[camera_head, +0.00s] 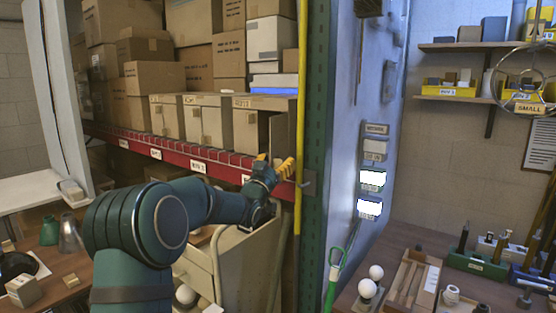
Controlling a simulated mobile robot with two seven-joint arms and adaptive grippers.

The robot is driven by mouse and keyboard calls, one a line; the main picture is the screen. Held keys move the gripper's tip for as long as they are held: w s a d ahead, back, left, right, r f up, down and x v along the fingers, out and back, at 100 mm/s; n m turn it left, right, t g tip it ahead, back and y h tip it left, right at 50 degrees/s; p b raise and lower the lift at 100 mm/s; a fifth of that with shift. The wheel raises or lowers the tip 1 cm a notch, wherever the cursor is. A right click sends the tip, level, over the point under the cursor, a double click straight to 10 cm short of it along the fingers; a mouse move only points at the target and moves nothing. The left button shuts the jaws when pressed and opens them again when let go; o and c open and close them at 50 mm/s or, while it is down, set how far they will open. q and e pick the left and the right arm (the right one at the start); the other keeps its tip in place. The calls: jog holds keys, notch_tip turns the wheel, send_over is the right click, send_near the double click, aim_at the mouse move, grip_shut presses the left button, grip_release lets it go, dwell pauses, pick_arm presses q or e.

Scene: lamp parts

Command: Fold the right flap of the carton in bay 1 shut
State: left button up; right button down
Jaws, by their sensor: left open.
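The rightmost brown carton (245,132) in the row on the red shelf has an open front. Its right flap (279,138) is a darker brown panel that stands out on the right side. The number on the shelf label below this carton is not readable, as my arm partly covers that area. My left gripper (275,164) has yellow fingertips and is open and empty. It is just in front of the shelf edge, below the flap in the picture. Whether a fingertip touches the flap cannot be told. My right gripper is out of view.
A yellow upright pole (302,90) and a green rack post (318,130) stand close right of the carton. Two more cartons (208,118) sit to its left on the red shelf beam (178,155).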

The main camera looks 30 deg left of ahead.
pick_arm(q)
jog(key=shift+w+r, duration=0.1)
jog(key=shift+w, duration=0.25)
